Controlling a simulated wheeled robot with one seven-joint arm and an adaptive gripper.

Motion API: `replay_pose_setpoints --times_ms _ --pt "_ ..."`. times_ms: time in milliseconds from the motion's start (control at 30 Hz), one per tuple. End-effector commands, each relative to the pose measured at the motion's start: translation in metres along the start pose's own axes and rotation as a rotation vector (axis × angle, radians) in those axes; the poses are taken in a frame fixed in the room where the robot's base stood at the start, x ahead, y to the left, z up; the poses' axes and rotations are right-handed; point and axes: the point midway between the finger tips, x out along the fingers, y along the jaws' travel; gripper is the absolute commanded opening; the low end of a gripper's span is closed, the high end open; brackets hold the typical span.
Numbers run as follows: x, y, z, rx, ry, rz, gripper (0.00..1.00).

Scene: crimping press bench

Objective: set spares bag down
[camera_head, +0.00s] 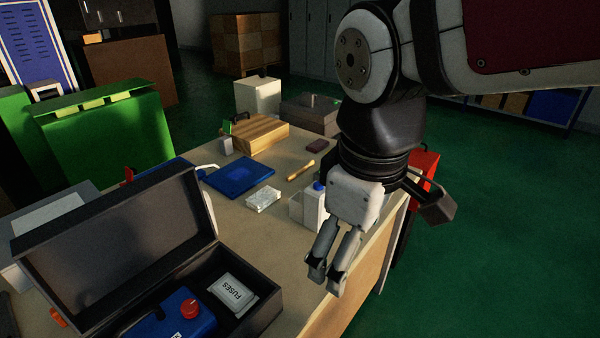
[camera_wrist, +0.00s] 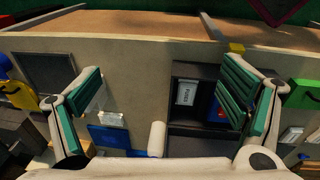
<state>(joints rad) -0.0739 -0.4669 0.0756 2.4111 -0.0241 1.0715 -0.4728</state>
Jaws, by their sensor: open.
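A small pale, crinkled bag (camera_head: 263,198), which looks like the spares bag, lies flat on the bench beside a blue mat (camera_head: 240,174). It also shows in the wrist view (camera_wrist: 112,118), near the left finger. A white packet marked FUSES (camera_head: 233,291) lies in the open black case (camera_head: 268,313); the wrist view shows it too (camera_wrist: 187,92). My gripper (camera_head: 328,276) points down near the bench's right edge, right of the pale bag and apart from it. In the wrist view my gripper (camera_wrist: 165,88) has its fingers wide apart with nothing held between them.
A white bottle with a blue cap (camera_head: 311,208) stands close behind my gripper. A blue device with a red knob (camera_head: 182,315) sits in the case, whose lid (camera_head: 115,245) stands up. A wooden box (camera_head: 255,133) and grey bin (camera_head: 311,116) are farther back. Bare bench lies between case and bag.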

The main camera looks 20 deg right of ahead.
Motion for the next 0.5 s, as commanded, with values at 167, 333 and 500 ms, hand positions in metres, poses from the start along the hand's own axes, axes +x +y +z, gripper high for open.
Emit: replay_pose_setpoints --times_ms 167,333,500 --pt "-0.007 -0.011 0.052 0.386 0.043 -0.006 0.90" --pt "-0.006 -0.021 0.075 0.589 0.062 -0.021 0.90" --pt "-0.005 -0.023 0.081 0.639 0.064 -0.027 0.90"
